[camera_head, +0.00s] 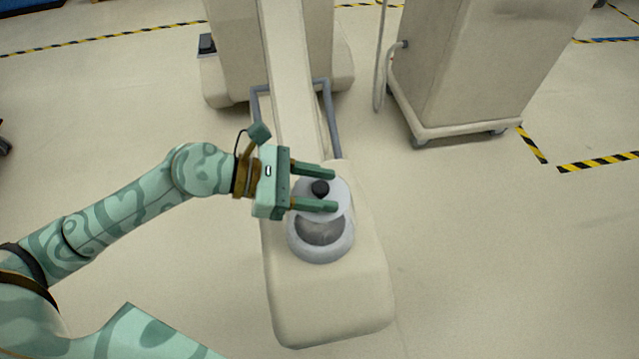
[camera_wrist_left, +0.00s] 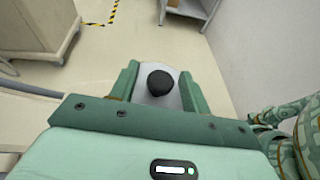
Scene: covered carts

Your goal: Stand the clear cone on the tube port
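The part I take for the clear cone shows a pale round top with a black knob (camera_head: 320,188) in the head view. The knob also shows between the fingers in the left wrist view (camera_wrist_left: 159,82). Below it, a grey ring (camera_head: 296,248), apparently the tube port, sits on the cream cart's low front housing; a dark, glassy area shows inside. I cannot tell whether the cone touches the ring. My left gripper (camera_head: 336,190) is over the pale top, open, its fingers either side of the knob with visible gaps. My right gripper is not in view.
A cream column (camera_head: 293,85) with grey rails (camera_head: 333,120) rises behind the housing (camera_head: 330,305). A covered cart (camera_head: 480,70) on a wheeled base stands at the back right. The floor to the right of the housing is clear, with yellow-black tape (camera_head: 600,161).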

